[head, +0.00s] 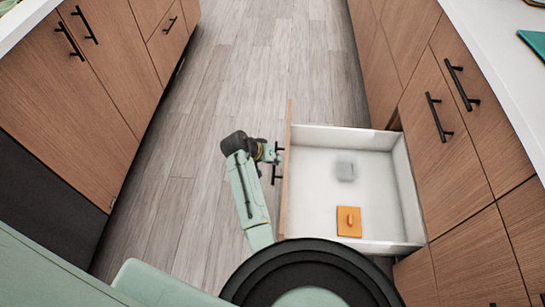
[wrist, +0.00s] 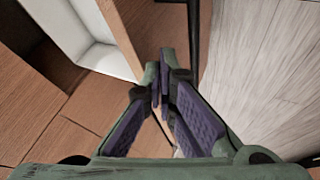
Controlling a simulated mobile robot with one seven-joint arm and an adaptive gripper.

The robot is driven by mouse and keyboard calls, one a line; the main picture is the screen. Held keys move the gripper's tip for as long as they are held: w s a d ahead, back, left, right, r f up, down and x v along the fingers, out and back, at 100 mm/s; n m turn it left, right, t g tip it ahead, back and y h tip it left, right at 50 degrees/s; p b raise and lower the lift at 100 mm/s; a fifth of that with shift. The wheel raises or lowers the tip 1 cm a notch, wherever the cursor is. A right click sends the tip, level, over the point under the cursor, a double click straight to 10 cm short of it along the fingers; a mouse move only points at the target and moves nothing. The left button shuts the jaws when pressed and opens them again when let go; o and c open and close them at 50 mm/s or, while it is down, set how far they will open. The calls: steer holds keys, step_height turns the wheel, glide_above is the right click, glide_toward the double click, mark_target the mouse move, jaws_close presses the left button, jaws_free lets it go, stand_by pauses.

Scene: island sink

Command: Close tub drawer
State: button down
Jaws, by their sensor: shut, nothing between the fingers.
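The drawer (head: 380,139) is pulled out from the right-hand cabinets in the head view. Its white inside holds an orange square object with a small knob (head: 349,221) and a pale grey block (head: 345,171). The wooden drawer front (head: 287,165) faces left and carries a dark bar handle (head: 274,174). My gripper (head: 278,154) is shut at the outer side of the drawer front, close to the handle. In the wrist view, the fingertips (wrist: 160,75) are together beside the drawer front (wrist: 133,30) and the dark handle (wrist: 193,35). I cannot tell whether they touch either.
Wooden cabinets with dark handles line the right (head: 465,150) and left (head: 75,90) sides. A plank floor (head: 235,80) runs between them, clear left of the drawer. White counters edge both sides, and a teal item (head: 534,42) lies on the right one.

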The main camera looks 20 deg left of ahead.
steer(key=shift+d, duration=0.1)
steer(key=w+d, duration=0.4)
steer(key=d, duration=1)
steer(key=w+d, duration=0.4)
steer(key=d, duration=1)
steer(key=w+d, duration=0.4)
steer(key=d, duration=0.9)
steer(key=shift+d+p, duration=0.4)
steer(key=shift+a, duration=0.1)
